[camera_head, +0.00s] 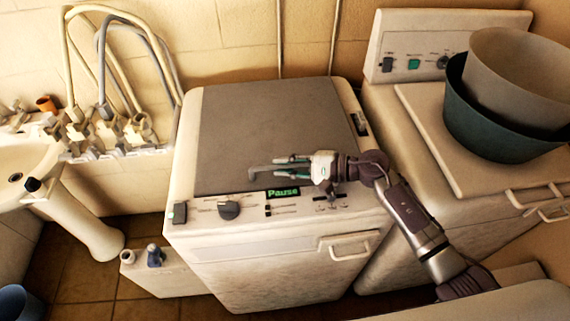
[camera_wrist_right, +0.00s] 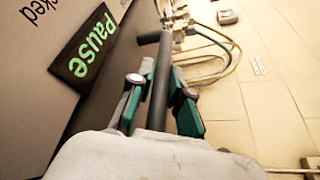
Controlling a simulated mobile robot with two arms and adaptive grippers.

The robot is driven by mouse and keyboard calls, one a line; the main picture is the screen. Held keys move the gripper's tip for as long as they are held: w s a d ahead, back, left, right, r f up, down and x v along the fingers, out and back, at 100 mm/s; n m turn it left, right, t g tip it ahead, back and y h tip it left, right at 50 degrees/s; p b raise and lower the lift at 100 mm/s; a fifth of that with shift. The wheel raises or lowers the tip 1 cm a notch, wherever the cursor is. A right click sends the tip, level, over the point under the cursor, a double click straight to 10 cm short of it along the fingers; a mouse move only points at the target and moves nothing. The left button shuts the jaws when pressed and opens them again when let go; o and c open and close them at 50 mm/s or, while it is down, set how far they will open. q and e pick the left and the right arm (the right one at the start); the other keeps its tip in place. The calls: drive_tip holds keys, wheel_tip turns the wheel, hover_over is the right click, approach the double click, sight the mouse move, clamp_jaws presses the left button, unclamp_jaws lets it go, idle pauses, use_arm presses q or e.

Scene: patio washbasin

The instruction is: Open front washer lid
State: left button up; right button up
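The front washer (camera_head: 300,240) has a flat grey lid (camera_head: 265,120), which lies down on its top. A dark grey bar with a bent end (camera_head: 258,171) sticks out above the lid's front edge, near the lit Pause display (camera_head: 283,193). My right gripper (camera_head: 285,165) is over this front edge, its fingers pointing left. In the right wrist view its green-padded fingers (camera_wrist_right: 160,95) lie on both sides of the dark bar (camera_wrist_right: 158,85). They are close to it, but I cannot tell if they grip it. My left gripper is not in view.
A second white machine (camera_head: 440,190) stands at the right with stacked grey and green tubs (camera_head: 505,95) on it. A basin (camera_head: 25,160) and pipes with taps (camera_head: 105,125) are at the left. My right arm reaches in from the lower right.

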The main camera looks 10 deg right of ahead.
clamp_jaws()
drive_tip(key=shift+w+r+b, duration=0.15)
drive_tip(key=shift+r+b, duration=0.45)
drive_tip(key=shift+b, duration=0.1)
drive_tip(key=shift+m+g, duration=0.4)
drive_tip(key=shift+m, duration=0.1)
drive_tip(key=r+b, duration=0.1)
drive_tip(key=r, duration=0.1)
drive_tip(key=w+r+b, duration=0.1)
drive_tip(key=r, duration=0.1)
drive_tip(key=shift+r, duration=0.3)
drive_tip(key=w+r+m, duration=0.1)
drive_tip(key=w+r, duration=0.3)
drive_tip(key=r, duration=0.4)
drive_tip(key=w+r+m+g+h, duration=0.1)
drive_tip(key=w+r+m, duration=0.1)
drive_tip(key=w+r, duration=0.3)
wheel_tip(320, 180, up, 4)
drive_tip(key=shift+w+r+g+p, duration=0.15)
drive_tip(key=shift+r+g+p, duration=0.05)
drive_tip(key=shift+g+p, duration=0.1)
